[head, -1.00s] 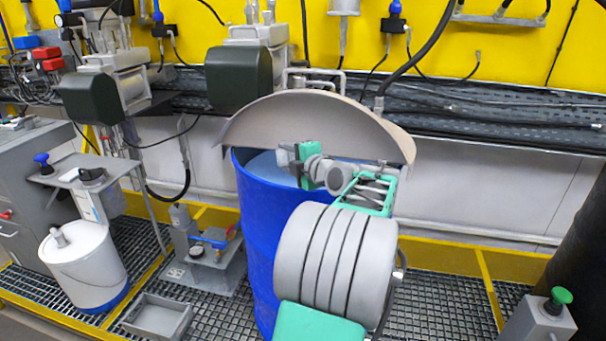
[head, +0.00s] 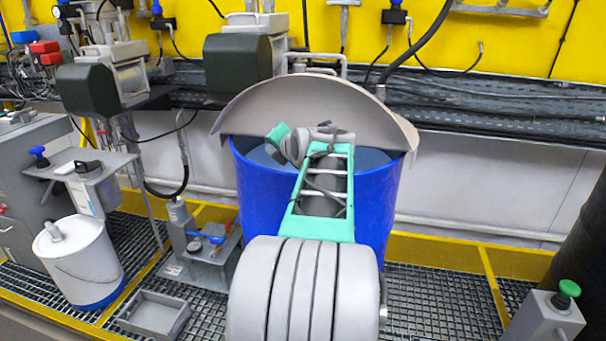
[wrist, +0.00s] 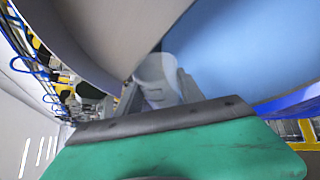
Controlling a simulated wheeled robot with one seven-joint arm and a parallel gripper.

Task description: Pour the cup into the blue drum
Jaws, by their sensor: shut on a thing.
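The blue drum (head: 262,202) stands upright in the middle of the head view, with a grey curved lid raised at its back (head: 310,103) and light blue contents inside. My arm reaches over its open top, and my wrist hides the gripper and cup there. In the wrist view my gripper (wrist: 160,92) is shut on a small pale grey cup (wrist: 155,72). The drum's light blue inside (wrist: 250,50) lies beyond and to the right of the cup. The cup's contents and exact tilt cannot be told.
A white bucket (head: 78,262) and a grey stand with a blue handle (head: 205,250) are left of the drum. A grey tray (head: 155,314) lies on the grating. A post with a green button (head: 550,315) is at right. Motors and hoses hang behind.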

